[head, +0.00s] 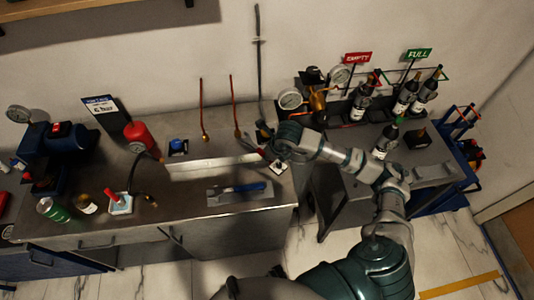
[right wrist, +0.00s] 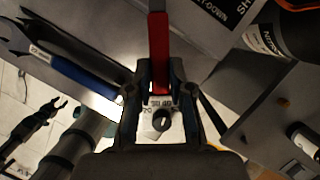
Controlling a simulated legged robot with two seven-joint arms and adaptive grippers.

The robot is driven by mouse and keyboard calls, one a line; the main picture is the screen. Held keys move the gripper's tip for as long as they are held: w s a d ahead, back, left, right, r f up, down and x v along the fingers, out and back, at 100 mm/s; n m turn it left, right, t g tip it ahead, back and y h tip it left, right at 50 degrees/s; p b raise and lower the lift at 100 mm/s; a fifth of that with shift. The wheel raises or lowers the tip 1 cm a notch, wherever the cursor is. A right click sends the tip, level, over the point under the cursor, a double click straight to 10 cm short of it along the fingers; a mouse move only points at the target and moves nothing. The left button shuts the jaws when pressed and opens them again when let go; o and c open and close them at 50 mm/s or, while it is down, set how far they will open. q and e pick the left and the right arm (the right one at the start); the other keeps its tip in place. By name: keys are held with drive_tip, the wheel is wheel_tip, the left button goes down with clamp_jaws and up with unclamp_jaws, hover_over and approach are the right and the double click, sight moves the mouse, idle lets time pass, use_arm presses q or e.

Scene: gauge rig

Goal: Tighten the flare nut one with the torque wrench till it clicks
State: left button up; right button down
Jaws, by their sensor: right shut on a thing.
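My right gripper (right wrist: 160,92) is shut on the red grip of a tool with a grey shaft (right wrist: 158,50), which looks like the torque wrench. In the head view the right gripper (head: 272,150) is over the right end of the bench, and the wrench is mostly hidden by it. Two copper lines stand against the wall behind the bench, one on the left (head: 202,105) and one on the right (head: 234,100). My left gripper (right wrist: 52,108) looks open and empty, over the floor.
A blue-handled tool (head: 245,187) lies on a grey tray in front. A small white unit with a black knob (right wrist: 161,120) is below the right gripper. A red cylinder (head: 138,132) stands further left. Bottles and gauges crowd the cart at right.

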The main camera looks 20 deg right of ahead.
drive_tip(key=shift+s+d, duration=0.25)
drive_tip(key=shift+s, duration=0.6)
drive_tip(key=shift+r, duration=0.1)
drive_tip(key=shift+r+p, duration=1.2)
drive_tip(key=shift+r, duration=1.05)
